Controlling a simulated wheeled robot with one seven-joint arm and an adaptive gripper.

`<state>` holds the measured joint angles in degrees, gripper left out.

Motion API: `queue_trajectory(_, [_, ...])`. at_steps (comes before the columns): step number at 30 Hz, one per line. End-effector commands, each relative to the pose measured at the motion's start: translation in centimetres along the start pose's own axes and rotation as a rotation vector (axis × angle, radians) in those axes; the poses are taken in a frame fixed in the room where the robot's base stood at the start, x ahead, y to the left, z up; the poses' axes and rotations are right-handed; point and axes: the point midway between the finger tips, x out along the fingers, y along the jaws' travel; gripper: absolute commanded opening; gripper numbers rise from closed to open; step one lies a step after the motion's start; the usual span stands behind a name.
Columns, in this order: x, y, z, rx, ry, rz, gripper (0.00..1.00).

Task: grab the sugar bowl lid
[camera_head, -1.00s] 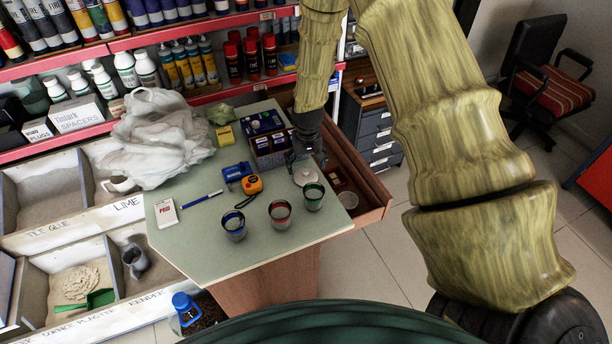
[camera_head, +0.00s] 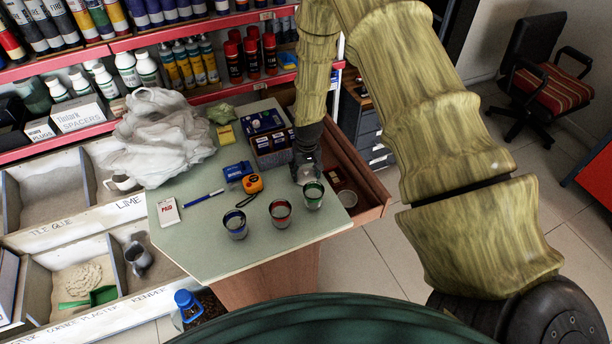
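My gripper (camera_head: 306,173) is at the right part of the green tabletop, just behind the green-rimmed glass. It covers the spot where a small pale round piece with a knob, which looks like the sugar bowl lid, showed a second ago. That piece is now hidden or nearly hidden behind the gripper. The fingers are too small and dark to tell whether they are open or shut, or touching it.
Close around my gripper are the green-rimmed glass (camera_head: 313,196), the red-rimmed glass (camera_head: 280,213) and a box of small packs (camera_head: 273,158). An orange tape measure (camera_head: 252,184) and a blue-rimmed glass (camera_head: 235,224) stand further left. An open drawer (camera_head: 372,196) juts out right.

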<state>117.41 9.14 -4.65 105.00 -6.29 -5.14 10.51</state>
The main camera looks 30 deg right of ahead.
Motion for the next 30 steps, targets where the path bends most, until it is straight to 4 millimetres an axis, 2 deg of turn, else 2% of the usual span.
queue_trajectory(1, [0.0,0.0,0.0,0.0,0.0,0.0,0.43])
queue_trajectory(8, [0.1,0.0,0.1,0.0,-0.002,0.0,0.01])
queue_trajectory(23, [0.3,0.1,0.5,0.001,-0.008,0.002,0.0])
queue_trajectory(30, [-1.7,0.1,0.0,0.0,-0.004,0.001,0.0])
